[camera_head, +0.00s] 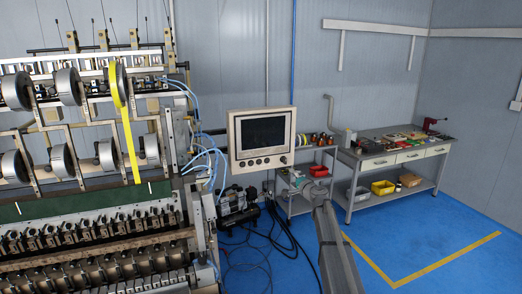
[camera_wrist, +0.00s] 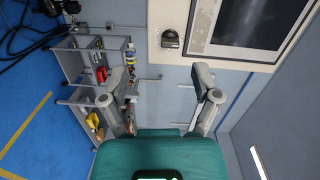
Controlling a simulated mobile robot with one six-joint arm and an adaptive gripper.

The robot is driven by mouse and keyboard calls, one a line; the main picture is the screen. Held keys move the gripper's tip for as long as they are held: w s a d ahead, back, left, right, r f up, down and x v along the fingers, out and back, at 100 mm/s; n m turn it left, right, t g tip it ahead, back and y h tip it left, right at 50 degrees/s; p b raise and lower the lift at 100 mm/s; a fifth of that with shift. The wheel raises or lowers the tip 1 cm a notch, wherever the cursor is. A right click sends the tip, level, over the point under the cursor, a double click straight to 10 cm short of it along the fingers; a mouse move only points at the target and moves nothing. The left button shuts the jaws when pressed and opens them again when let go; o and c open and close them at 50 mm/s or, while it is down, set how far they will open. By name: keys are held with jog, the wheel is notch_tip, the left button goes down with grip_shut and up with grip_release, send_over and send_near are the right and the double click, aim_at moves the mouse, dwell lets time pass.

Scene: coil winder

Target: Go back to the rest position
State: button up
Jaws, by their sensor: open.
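My gripper (camera_wrist: 162,75) shows in the wrist view with its two grey fingers spread apart and nothing between them. Its green-teal body fills the bottom of that view. In the head view my grey arm rises from the lower edge at right of centre, in front of the shelves, and its far end is small and partly unclear. The control panel (camera_head: 261,137) with its dark screen stands behind and left of the arm.
The coil winding machine (camera_head: 95,195), with a yellow strip (camera_head: 129,140), fills the left. A small shelf (camera_head: 300,208) and a workbench (camera_head: 378,158) with tools and bins stand along the wall. Cables and a pump (camera_head: 238,205) lie near the machine. Blue floor with a yellow line is clear at right.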

jog(key=s+a+f+n+g+b, duration=0.1)
jog(key=s+a+f+n+g, duration=0.2)
jog(key=s+f, duration=0.35)
jog(key=s+a+f+n+g+b, duration=0.15)
jog(key=s+f+n+g, duration=0.25)
jog(key=s, duration=0.6)
jog(key=s+a+f+n+g+b, duration=0.1)
jog(key=s+a+f+n+g, duration=0.3)
jog(key=s, duration=0.4)
jog(key=s+d+f+g+h+b, duration=0.1)
jog(key=s+d+f+g+h, duration=0.1)
jog(key=s, duration=0.9)
jog(key=s+d+f+n+g+h, duration=0.1)
jog(key=s+d+f+g+h, duration=0.2)
jog(key=s, duration=0.9)
notch_tip(320, 180, down, 4)
jog(key=shift+d+r+h+b, duration=0.15)
jog(key=shift+d+h+b, duration=0.25)
jog(key=shift+d+h, duration=0.6)
jog(key=shift+d, duration=0.1)
jog(key=c, duration=0.3)
